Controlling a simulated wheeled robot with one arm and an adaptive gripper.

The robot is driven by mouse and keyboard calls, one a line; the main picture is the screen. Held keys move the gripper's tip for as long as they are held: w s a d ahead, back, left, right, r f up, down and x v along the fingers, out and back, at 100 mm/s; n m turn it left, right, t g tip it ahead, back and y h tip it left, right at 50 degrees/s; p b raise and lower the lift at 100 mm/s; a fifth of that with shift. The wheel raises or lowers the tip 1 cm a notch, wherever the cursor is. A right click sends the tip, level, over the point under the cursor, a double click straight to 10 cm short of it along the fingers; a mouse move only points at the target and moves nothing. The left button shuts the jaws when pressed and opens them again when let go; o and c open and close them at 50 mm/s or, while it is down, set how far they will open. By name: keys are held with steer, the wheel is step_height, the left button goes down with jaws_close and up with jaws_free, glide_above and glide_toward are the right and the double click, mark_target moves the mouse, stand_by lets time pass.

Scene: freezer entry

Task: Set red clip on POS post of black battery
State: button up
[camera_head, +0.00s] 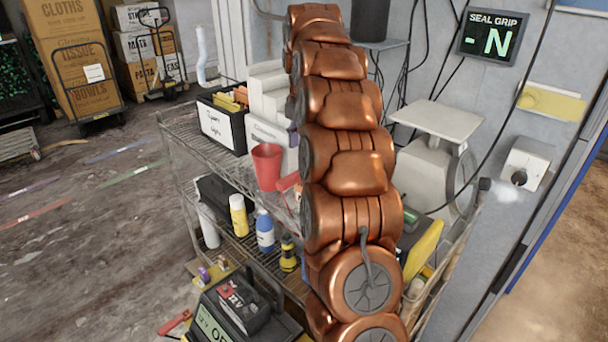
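A black battery (243,304) with a red and white label sits at the lower middle, behind and partly above a device with a lit green display (213,326). A red clip (175,322) lies to the left of that device, low in the picture. The battery's posts are too small to tell apart, and its POS post cannot be made out. My copper arm fills the middle of the view and hides what is behind it. My gripper is not in view.
A wire shelf rack (185,150) holds a red cup (267,166), a yellow bottle (239,215), a blue bottle (265,231) and a black box (222,122). A scale (437,122) stands right of my arm. A wall display (493,38) reads "SEAL GRIP -N". Open floor lies left.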

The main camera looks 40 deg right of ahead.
mark_target(295, 178)
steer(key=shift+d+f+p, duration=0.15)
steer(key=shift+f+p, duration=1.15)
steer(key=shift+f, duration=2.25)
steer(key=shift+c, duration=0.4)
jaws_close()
